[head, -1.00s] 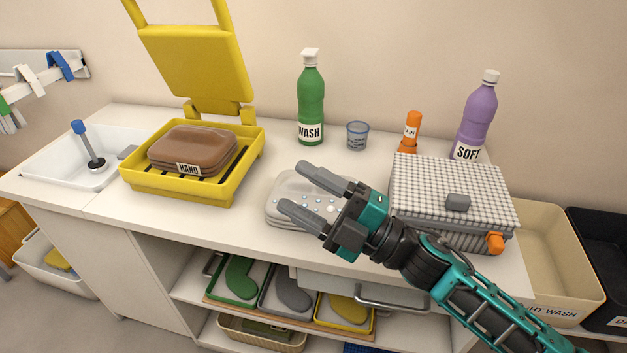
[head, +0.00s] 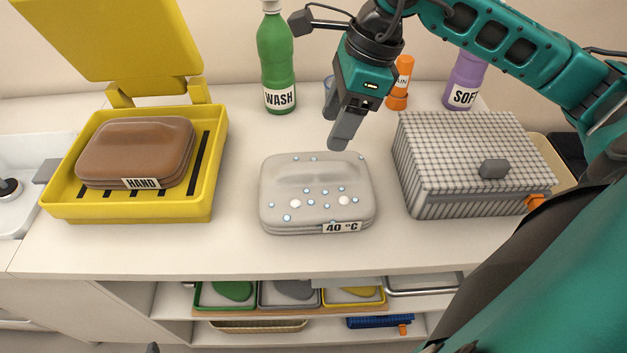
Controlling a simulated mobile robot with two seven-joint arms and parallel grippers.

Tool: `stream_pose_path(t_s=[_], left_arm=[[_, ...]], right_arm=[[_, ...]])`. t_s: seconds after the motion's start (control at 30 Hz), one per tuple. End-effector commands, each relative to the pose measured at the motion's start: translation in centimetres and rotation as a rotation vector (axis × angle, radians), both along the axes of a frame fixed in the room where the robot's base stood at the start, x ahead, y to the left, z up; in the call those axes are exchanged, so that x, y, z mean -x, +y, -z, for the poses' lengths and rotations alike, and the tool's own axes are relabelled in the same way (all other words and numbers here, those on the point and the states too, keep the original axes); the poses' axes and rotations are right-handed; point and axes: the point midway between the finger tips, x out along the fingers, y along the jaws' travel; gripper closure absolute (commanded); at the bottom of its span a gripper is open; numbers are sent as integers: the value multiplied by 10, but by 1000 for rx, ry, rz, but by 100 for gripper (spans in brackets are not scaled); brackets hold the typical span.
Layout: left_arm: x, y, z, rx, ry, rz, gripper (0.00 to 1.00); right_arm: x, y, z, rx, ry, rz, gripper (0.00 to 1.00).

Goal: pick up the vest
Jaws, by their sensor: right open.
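Two folded, rounded bundles lie on the white counter (head: 330,255), and I cannot tell for sure which is the vest. A grey bundle (head: 290,178) with white and blue beads on its top and a "40 °C" tag lies mid-counter. A brown bundle (head: 135,148) tagged "HAND" lies in the open yellow tray (head: 195,208). My right gripper (head: 342,138) points down just behind and above the grey bundle, open and empty. Its fingers overlap each other in this view, so the gap is hidden. My left gripper is not in view.
A green WASH bottle (head: 278,60), an orange bottle (head: 400,82) and a purple SOFT bottle (head: 465,82) stand along the back. A checked-cloth-covered box (head: 465,150) stands right of the grey bundle. A sink (head: 18,150) is at the left. The counter's front strip is clear.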

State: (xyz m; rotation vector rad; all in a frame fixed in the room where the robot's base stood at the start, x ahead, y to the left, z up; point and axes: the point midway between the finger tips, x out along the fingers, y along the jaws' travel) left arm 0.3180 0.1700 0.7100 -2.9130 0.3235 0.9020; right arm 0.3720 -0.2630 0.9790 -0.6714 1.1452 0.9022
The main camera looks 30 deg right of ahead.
Motion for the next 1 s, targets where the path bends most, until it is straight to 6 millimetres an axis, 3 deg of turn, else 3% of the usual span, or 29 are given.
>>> stream_pose_path(t_s=[0.1,0.37,0.6,0.93,1.0], left_arm=[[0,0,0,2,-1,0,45],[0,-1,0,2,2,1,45],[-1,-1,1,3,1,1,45],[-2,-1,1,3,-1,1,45],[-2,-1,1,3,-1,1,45]], right_arm=[[-2,6,20,-3,3,-1,40],[-4,13,39,-4,3,-1,40],[-5,26,72,-6,3,0,40],[-6,28,80,-4,0,0,40],[-6,28,80,-4,0,0,46]])
